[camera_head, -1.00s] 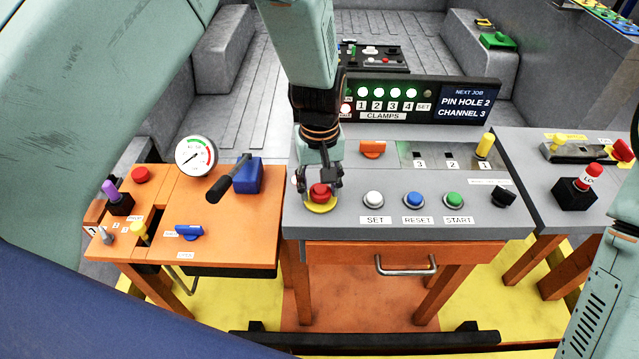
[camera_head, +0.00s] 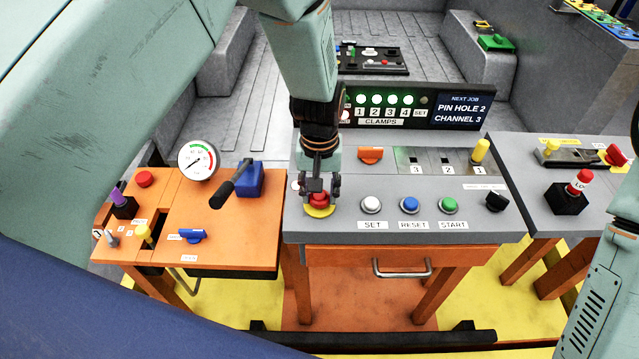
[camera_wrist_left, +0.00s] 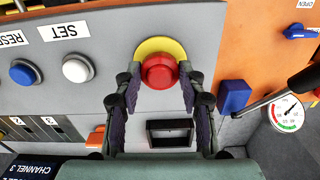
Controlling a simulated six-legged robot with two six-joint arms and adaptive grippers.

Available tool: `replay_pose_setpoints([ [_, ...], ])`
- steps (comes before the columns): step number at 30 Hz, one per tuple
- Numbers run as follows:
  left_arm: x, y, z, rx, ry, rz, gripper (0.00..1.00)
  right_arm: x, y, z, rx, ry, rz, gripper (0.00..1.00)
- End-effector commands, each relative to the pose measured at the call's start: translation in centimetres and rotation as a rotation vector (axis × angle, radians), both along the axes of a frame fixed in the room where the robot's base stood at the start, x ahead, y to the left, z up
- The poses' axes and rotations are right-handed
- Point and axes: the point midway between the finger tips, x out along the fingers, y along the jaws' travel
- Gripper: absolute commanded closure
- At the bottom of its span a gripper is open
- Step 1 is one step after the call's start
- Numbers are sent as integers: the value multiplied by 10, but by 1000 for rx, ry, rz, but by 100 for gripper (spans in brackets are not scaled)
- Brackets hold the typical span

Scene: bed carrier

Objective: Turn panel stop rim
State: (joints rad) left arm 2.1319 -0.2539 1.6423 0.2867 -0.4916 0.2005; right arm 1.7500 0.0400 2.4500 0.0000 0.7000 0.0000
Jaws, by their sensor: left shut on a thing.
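The stop is a red mushroom button (camera_head: 317,199) on a yellow disc (camera_head: 319,212), at the front left of the grey panel (camera_head: 345,225). In the left wrist view the red button (camera_wrist_left: 160,71) sits between the two fingertips, in front of its yellow disc (camera_wrist_left: 157,46). My left gripper (camera_head: 320,192) comes down on it from above and is shut on the button's rim, one finger on each side. The wrist view shows the same gripper (camera_wrist_left: 160,84) with dark finger pads. My right gripper is out of the picture; only part of that arm shows at the right edge.
White SET (camera_head: 371,204), blue RESET (camera_head: 409,204) and green START (camera_head: 448,204) buttons stand right of the stop. An orange switch (camera_head: 370,154) is behind it. A blue block with a black lever (camera_head: 249,178) and a gauge (camera_head: 198,160) are on the orange table at left.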

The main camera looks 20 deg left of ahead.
Motion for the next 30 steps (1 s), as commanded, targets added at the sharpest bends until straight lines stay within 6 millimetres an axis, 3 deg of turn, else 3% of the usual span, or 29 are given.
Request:
replay_pose_setpoints([
  [3, -2, 0, 3, 0, 5, -97, 91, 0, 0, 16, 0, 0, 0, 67],
  [12, -2, 0, 2, -1, 4, -321, 91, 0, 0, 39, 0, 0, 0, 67],
  [30, -1, 0, -1, 0, 3, -497, 91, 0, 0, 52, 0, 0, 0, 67],
])
